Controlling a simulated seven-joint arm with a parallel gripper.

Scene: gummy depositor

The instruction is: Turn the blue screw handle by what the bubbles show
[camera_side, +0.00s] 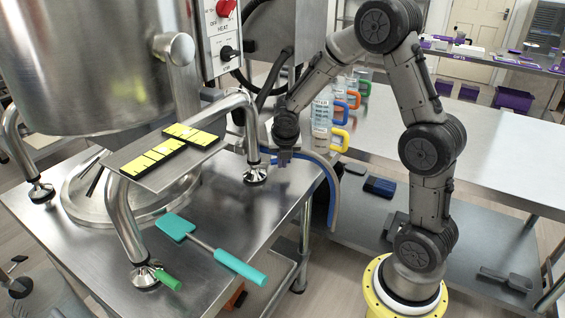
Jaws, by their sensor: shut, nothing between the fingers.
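A steel kettle stands on legs with adjustable feet on a steel table. Two yellow bubble levels, one at the left (152,156) and one at the right (192,135), lie on a flat plate between the legs; their bubbles are too small to read. A small blue handle (267,150) shows by the right foot (255,174), partly hidden near my gripper. My gripper (284,160) points down just right of it, shut and empty; I cannot tell whether it touches the handle. A green handle (168,280) sticks out from the front foot (146,274).
A teal spatula (240,266) lies on the table's front part. A blue and tan hose (328,185) hangs over the right edge near my gripper. Jugs with coloured handles (322,125) stand behind. A control box (222,40) is above. The table right of the spatula is clear.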

